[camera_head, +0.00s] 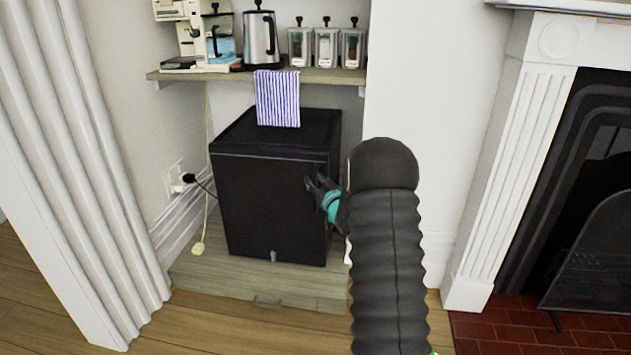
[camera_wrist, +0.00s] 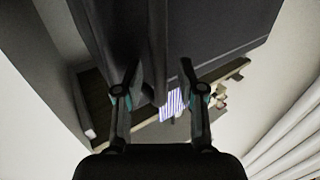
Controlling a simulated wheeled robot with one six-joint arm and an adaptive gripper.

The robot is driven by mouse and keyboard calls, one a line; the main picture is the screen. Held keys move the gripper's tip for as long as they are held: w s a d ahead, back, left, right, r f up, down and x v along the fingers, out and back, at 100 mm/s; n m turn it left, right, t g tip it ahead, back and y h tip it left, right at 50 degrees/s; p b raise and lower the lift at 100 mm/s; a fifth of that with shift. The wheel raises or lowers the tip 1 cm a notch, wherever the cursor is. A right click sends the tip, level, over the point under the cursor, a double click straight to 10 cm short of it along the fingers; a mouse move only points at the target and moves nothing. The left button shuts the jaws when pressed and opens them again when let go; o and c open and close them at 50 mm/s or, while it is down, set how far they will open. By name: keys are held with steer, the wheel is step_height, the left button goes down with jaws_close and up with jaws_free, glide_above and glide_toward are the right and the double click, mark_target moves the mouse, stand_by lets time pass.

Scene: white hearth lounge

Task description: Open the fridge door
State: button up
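The fridge (camera_head: 265,205) is a small black box standing on a low wooden platform under a shelf. Its front door looks shut in the head view. My gripper (camera_head: 315,181) is at the door's right front edge, in the upper half. In the wrist view the two fingers of my gripper (camera_wrist: 159,76) are spread apart. The dark fridge (camera_wrist: 215,35) fills the top of that view, with a vertical edge lying between the fingers. I cannot tell whether either finger touches the door.
A wooden shelf (camera_head: 335,76) above the fridge bears a kettle (camera_head: 260,38), several canisters and a coffee machine. A striped towel (camera_head: 277,98) hangs from it. A white fireplace surround (camera_head: 510,150) is at right, a pale curtain (camera_head: 75,150) at left. Wooden floor (camera_head: 210,325) in front is clear.

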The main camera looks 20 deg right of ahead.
steer(key=shift+w, duration=0.2)
jaws_close()
steer(key=shift+s, duration=0.15)
